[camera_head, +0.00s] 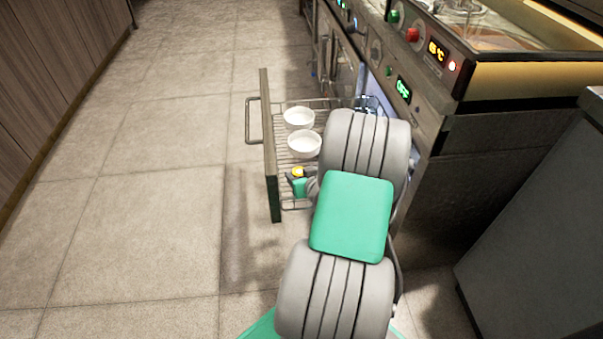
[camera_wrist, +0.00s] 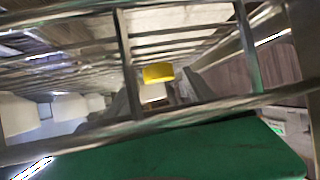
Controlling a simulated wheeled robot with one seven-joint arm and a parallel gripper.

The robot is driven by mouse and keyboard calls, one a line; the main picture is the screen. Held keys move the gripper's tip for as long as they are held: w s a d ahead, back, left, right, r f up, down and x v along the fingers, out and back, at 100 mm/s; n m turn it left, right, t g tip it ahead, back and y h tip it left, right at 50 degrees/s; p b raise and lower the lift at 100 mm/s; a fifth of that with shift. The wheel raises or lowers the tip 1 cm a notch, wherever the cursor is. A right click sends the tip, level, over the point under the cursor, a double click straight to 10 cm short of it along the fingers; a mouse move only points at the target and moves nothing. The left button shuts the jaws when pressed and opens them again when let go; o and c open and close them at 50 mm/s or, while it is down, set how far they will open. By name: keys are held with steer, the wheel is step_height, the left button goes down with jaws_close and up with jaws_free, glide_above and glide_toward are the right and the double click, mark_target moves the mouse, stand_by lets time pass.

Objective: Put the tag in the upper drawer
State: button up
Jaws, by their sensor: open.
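A small yellow piece (camera_head: 298,171), probably the tag, shows over the near end of a pulled-out wire drawer (camera_head: 270,150). In the wrist view the yellow piece (camera_wrist: 158,73) has a pale part below it and sits between the two grey fingers of my gripper (camera_wrist: 160,92). My gripper is open around it; I cannot tell whether it touches either finger. Wire rails cross in front of the fingers in the wrist view. My arm hides much of the gripper and the drawer's right side in the head view. I cannot tell whether this is the upper drawer.
Two white bowls (camera_head: 298,117) (camera_head: 304,143) stand in the wire drawer; white bowls (camera_wrist: 68,107) also show in the wrist view. The counter with knobs and displays (camera_head: 420,75) is at the right. Tiled floor (camera_head: 150,180) left of the drawer is clear.

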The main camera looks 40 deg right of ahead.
steer(key=p+v, duration=0.3)
steer(key=v, duration=0.8)
steer(key=shift+s+d+r, duration=0.1)
steer(key=shift+s+a+r, duration=0.15)
steer(key=shift+s+a, duration=0.1)
steer(key=shift+s, duration=0.05)
